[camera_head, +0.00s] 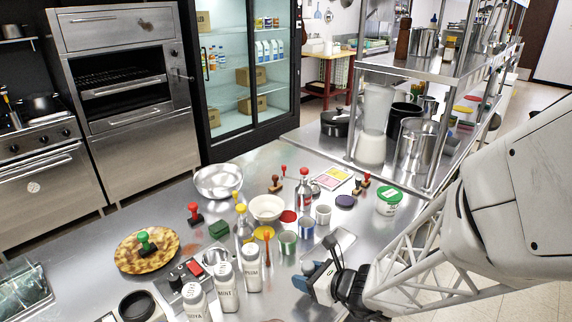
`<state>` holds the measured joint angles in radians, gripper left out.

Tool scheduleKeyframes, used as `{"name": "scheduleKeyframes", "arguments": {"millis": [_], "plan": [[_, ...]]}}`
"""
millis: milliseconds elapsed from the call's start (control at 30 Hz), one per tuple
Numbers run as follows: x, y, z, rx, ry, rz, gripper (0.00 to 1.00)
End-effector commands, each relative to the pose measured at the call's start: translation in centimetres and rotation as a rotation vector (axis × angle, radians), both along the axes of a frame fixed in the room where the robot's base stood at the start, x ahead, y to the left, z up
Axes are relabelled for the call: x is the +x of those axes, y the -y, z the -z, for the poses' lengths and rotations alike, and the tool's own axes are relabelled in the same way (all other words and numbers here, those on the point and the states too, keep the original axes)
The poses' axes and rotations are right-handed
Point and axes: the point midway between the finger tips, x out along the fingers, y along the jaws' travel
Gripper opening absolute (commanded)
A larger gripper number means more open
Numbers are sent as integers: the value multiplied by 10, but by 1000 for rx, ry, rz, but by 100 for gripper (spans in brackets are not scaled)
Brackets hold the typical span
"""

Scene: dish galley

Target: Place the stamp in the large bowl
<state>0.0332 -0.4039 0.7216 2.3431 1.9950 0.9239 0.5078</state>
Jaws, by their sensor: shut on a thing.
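The large bowl (219,182) is shiny metal and stands toward the back of the steel counter; it looks empty. My gripper (320,272) is low over the front right of the counter, well away from the bowl. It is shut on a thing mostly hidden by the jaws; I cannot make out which. Several stamps stand on the counter: a red one (195,213) left of centre, a green one (146,242) on a round patterned board, and a wooden-handled one (276,184) right of the bowl.
A smaller pale bowl (267,208), a red-labelled bottle (304,190), cans (288,241) and a yellow-capped bottle (243,226) crowd the space between gripper and large bowl. White shakers (252,268) stand at the front. A green-lidded tub (389,201) is at right.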

Motion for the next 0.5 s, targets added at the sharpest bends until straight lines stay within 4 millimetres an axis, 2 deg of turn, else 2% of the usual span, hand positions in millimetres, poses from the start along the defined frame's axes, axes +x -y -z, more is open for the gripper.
{"name": "scheduleKeyframes", "arguments": {"millis": [167, 500], "plan": [[10, -3, 0, -1, 1, -2, 24], [11, -3, 1, -1, 1, 0, 24]]}}
